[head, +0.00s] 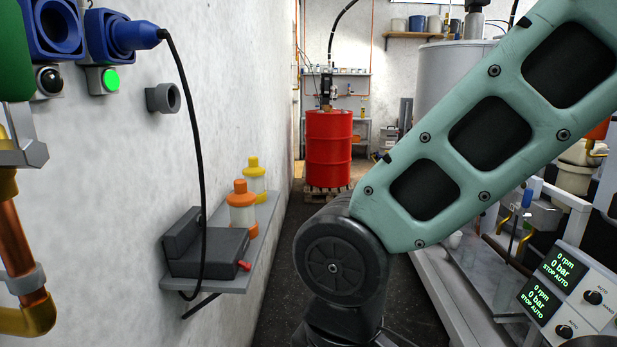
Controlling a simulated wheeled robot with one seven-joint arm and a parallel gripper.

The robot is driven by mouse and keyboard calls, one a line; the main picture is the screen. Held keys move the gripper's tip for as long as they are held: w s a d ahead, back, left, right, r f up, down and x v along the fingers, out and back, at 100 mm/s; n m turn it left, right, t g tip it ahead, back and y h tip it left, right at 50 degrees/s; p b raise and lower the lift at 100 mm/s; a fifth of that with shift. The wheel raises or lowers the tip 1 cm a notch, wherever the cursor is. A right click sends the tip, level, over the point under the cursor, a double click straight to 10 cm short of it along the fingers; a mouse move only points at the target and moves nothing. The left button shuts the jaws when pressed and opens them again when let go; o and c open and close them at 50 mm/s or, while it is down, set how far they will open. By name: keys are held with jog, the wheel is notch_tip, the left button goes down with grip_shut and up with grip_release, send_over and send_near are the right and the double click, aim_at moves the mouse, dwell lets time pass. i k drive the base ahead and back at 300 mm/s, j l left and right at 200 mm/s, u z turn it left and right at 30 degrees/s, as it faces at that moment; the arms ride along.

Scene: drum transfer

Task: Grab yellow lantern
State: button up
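The yellow lantern (255,178) stands upright on the grey wall shelf (262,222), toward its far end. It has a yellow cap and a pale, clear-looking body. Its lower part is partly hidden by a similar orange lantern (242,209) standing just in front of it. My arm crosses the right half of the head view, with its dark joint low in the middle, to the right of the shelf and apart from it. My gripper is not in view, so I cannot see its fingers or whether it holds anything.
A dark box with a red knob (208,248) sits on the shelf's near end. A black cable (198,140) hangs from a blue plug (128,35) down past it. A red drum (328,147) stands on a pallet behind. A control panel (568,290) is at lower right. Dark floor between is clear.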

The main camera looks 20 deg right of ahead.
aim_at(253, 175)
jog(key=i+l+z, duration=0.1)
jog(key=i+l, duration=0.15)
jog(key=i, duration=0.3)
jog(key=i+l, duration=0.25)
jog(key=i, duration=0.25)
jog(key=i+l+z, duration=0.15)
jog(key=i, duration=0.4)
